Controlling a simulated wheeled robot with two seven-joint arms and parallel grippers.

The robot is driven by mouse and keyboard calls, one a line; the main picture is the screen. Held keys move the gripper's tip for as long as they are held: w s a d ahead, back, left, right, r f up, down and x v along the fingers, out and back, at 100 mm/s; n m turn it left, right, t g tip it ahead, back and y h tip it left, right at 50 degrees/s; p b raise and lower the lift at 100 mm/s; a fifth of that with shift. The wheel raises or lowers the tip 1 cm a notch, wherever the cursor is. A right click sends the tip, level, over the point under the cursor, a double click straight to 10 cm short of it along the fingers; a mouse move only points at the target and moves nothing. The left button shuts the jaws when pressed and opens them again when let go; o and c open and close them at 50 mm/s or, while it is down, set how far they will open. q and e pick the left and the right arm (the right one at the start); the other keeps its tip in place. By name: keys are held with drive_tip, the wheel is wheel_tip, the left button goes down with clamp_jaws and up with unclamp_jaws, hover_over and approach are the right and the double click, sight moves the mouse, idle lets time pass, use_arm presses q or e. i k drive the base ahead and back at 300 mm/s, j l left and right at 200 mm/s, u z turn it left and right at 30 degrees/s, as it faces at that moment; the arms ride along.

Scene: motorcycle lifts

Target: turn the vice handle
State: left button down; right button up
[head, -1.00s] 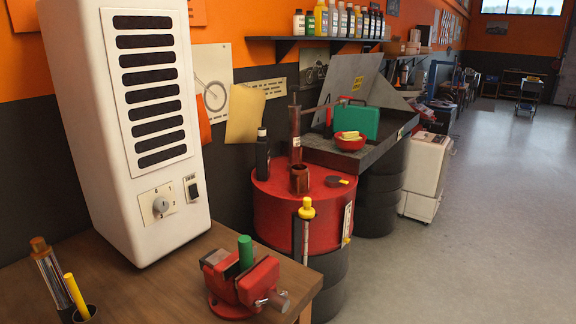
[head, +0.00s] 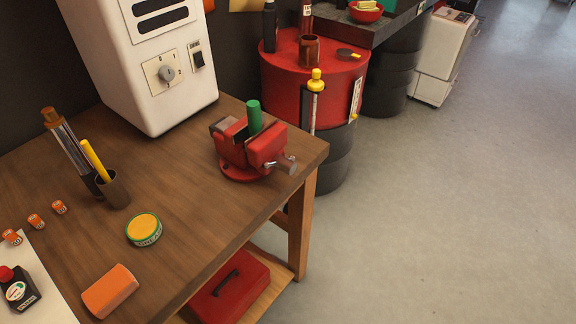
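The red vice (head: 245,150) stands on the right corner of the wooden workbench in the head view. A green cylinder (head: 254,117) stands upright at its jaws. The vice handle (head: 283,164), a small grey metal bar with a screw end, sticks out on the vice's right side, near the bench edge. Neither of my grippers shows in the head view, so nothing of mine is seen touching the vice or its handle.
The workbench (head: 185,190) holds a white heater-like unit (head: 150,75), a cup with tools (head: 114,190), a yellow-topped tin (head: 144,229) and an orange block (head: 110,291). A red drum (head: 285,85) stands behind. The floor (head: 440,210) to the right is clear.

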sight(287, 164)
drive_tip(key=l+u, duration=0.1)
drive_tip(key=u, duration=0.85)
drive_tip(key=l+u, duration=0.85)
drive_tip(key=l, duration=0.15)
drive_tip(key=k+l+u, duration=0.15)
drive_tip(key=l+u, duration=0.3)
drive_tip(key=k+l, duration=0.15)
drive_tip(key=l, duration=0.25)
drive_tip(key=k+l, duration=0.2)
drive_tip(key=l, duration=0.25)
drive_tip(key=k+l+u, duration=0.1)
drive_tip(key=l, duration=0.3)
drive_tip(key=k+l, duration=0.25)
drive_tip(key=l, duration=0.15)
